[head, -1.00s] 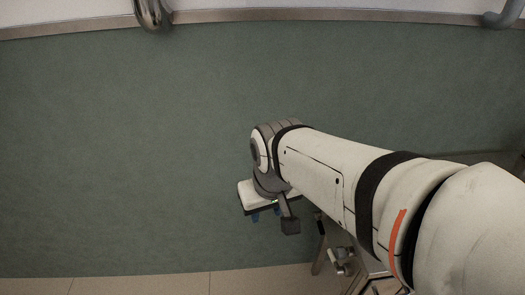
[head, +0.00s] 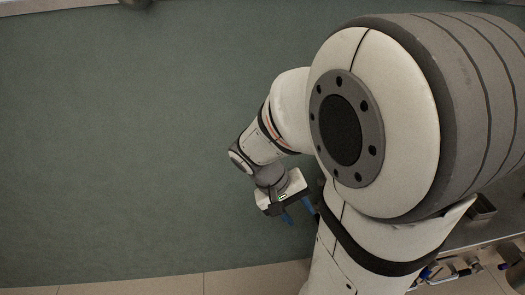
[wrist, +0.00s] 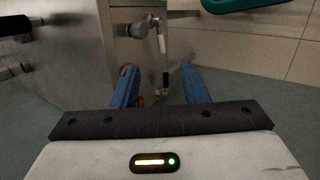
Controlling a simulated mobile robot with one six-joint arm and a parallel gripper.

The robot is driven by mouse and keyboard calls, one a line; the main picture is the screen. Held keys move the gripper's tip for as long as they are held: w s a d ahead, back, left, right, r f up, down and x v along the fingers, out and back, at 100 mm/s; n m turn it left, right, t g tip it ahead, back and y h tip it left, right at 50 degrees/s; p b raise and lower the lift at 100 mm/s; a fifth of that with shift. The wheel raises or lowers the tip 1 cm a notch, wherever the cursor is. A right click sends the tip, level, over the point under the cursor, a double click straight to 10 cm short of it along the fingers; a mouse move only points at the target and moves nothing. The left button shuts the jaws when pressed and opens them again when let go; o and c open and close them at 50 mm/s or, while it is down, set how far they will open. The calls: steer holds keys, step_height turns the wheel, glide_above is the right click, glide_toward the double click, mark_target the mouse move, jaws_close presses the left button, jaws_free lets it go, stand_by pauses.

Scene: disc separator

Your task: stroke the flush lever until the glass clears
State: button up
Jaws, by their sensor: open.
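My gripper (wrist: 158,72) is open, its two blue fingers apart with nothing held between them in the wrist view. It also shows in the head view (head: 298,212), below the wrist, over the green floor. Beyond the fingertips in the wrist view is a metal housing (wrist: 82,60) with a round grey fitting (wrist: 135,30) and a small pale handle-like part (wrist: 161,42). A small dark part (wrist: 165,79) shows between the fingers, apart from them. I cannot tell which part is the flush lever. I cannot make out the glass.
Black handles or knobs (wrist: 15,26) stick out at the left in the wrist view. A teal object (wrist: 245,4) is at its top right. In the head view, a bench edge (head: 475,236) with several small parts is at lower right, partly hidden by my arm. The green floor (head: 120,150) is clear.

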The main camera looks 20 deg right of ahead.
steer(key=w+d+f+n+t+h+b, duration=0.1)
steer(key=w+d+f+t+h+b, duration=0.2)
steer(key=f, duration=0.7)
steer(key=w+d+f+n+t+h+b, duration=0.1)
steer(key=w+d+f+h+b, duration=0.35)
steer(key=f, duration=0.55)
steer(key=w+d+f+n+t+h+b, duration=0.1)
steer(key=w+d+f+h+b, duration=0.25)
steer(key=f, duration=0.75)
steer(key=w+d+b, duration=0.1)
steer(key=w+d, duration=0.1)
steer(key=d, duration=0.5)
steer(key=shift+f+y, duration=0.3)
steer(key=shift+f, duration=0.15)
jaws_close()
steer(key=shift+a, duration=0.1)
